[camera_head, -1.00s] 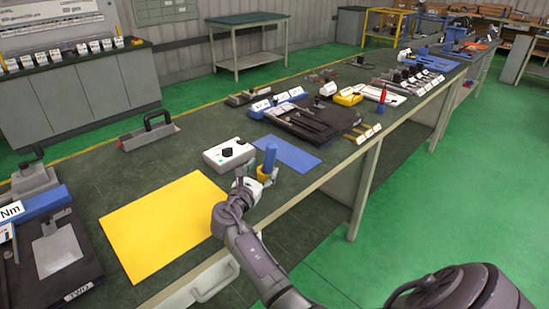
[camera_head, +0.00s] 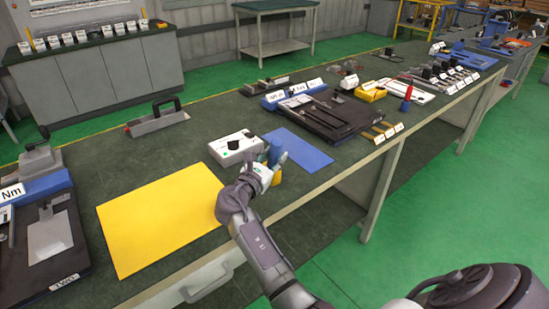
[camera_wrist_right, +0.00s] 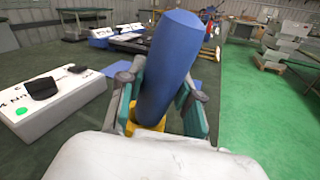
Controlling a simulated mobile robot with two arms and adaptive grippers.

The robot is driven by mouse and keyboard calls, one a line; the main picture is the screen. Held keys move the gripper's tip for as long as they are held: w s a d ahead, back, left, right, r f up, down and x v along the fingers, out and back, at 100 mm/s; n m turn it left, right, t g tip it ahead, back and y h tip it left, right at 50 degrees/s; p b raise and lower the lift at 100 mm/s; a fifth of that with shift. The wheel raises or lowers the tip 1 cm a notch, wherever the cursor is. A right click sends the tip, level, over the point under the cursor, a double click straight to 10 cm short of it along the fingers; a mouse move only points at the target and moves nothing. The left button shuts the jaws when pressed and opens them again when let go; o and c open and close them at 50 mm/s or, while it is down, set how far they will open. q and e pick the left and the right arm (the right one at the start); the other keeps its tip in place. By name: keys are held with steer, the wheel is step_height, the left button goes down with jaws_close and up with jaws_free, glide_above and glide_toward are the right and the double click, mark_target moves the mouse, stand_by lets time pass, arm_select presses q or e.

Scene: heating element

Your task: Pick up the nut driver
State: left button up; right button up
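The nut driver, as I take it, is the thick blue handle (camera_head: 274,152) standing in a yellow holder (camera_head: 277,178) near the table's front edge. In the right wrist view the blue handle (camera_wrist_right: 168,62) rises, leaning slightly right, between the two teal-padded fingers of my right gripper (camera_wrist_right: 166,100). A little of the yellow holder (camera_wrist_right: 150,123) shows below. The fingers flank the handle closely; whether both press on it I cannot tell. In the head view my right gripper (camera_head: 268,168) is at the handle and partly covers it. My left gripper is not in view.
A white box with a black knob (camera_head: 236,148) stands just left of the handle. A yellow mat (camera_head: 160,218) and a blue mat (camera_head: 300,150) lie flat nearby. A dark tool tray (camera_head: 335,122) and a red-handled tool (camera_head: 408,91) are farther back.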

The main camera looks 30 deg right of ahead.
steer(key=shift+c, duration=1.2)
jaws_close()
steer(key=shift+d, duration=0.1)
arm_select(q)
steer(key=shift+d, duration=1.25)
arm_select(e)
steer(key=shift+r, duration=0.1)
